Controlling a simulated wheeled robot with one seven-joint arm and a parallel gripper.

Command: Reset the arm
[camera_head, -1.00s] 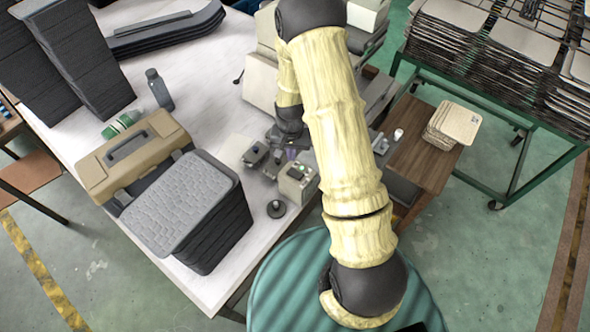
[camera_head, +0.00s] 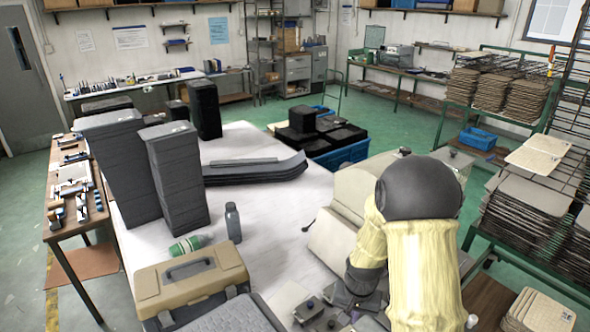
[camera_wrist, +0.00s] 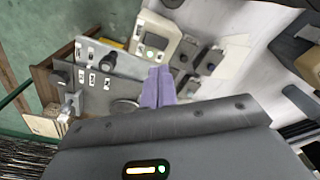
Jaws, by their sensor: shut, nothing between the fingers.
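My arm, in pale yellow ribbed covers with dark joints, rises at the lower right of the head view, bent at a dark round elbow. Its lower part runs off the bottom edge. My gripper (camera_wrist: 158,88) shows in the wrist view as two purple fingers, shut together with nothing between them. It points toward a machine's grey panel (camera_wrist: 120,78) with knobs and small blocks; I cannot tell how far above it the fingertips are. In the head view the gripper is mostly hidden behind the arm and by the lower edge.
A white table (camera_head: 270,215) holds tall dark tray stacks (camera_head: 176,175), a grey bottle (camera_head: 233,222), a green-and-white bottle (camera_head: 190,244) and a tan toolbox (camera_head: 190,280). A beige machine (camera_head: 340,225) stands close beside my arm. Racks with stacked panels (camera_head: 530,200) stand at right. Green floor is open behind.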

